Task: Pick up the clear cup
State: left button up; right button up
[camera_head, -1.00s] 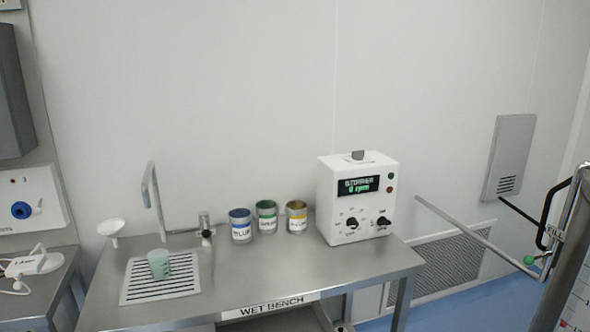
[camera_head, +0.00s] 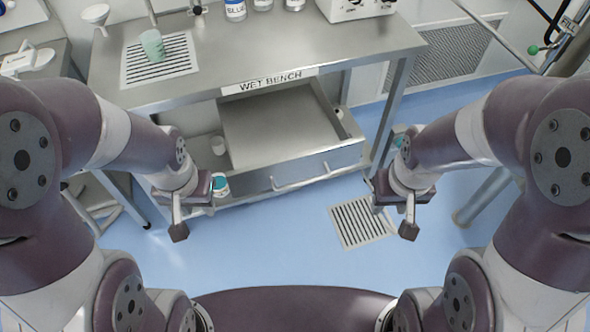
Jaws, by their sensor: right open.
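A translucent pale green cup (camera_head: 152,44) stands upright on the slotted drain plate (camera_head: 128,68) at the left of the steel bench top. It is the only see-through cup I can make out. My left gripper (camera_head: 196,208) hangs in front of the bench, below and to the right of the cup in the picture, well apart from it. It looks open and empty. My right gripper (camera_head: 392,212) is open and empty, further right above the blue floor. Neither gripper touches anything.
The wet bench (camera_head: 215,60) has an open drawer (camera_head: 280,130) sticking out below its top. A white funnel (camera_head: 95,14) is left of the cup. Several labelled cans, including a blue-labelled one (camera_head: 235,10), and a white device (camera_head: 350,8) stand at the back. The bench middle is clear.

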aim_at(152, 42)
jog(key=j+z, duration=0.1)
jog(key=z, duration=0.35)
jog(key=i+j+z, duration=0.15)
jog(key=j, duration=0.6)
jog(key=j+z, duration=0.2)
jog(key=j, duration=0.55)
jog(key=j+z, duration=0.15)
jog(key=j, duration=0.6)
jog(key=k+j+z, duration=0.15)
jog(key=j, duration=0.6)
jog(key=j+z, duration=0.2)
jog(key=j, duration=0.55)
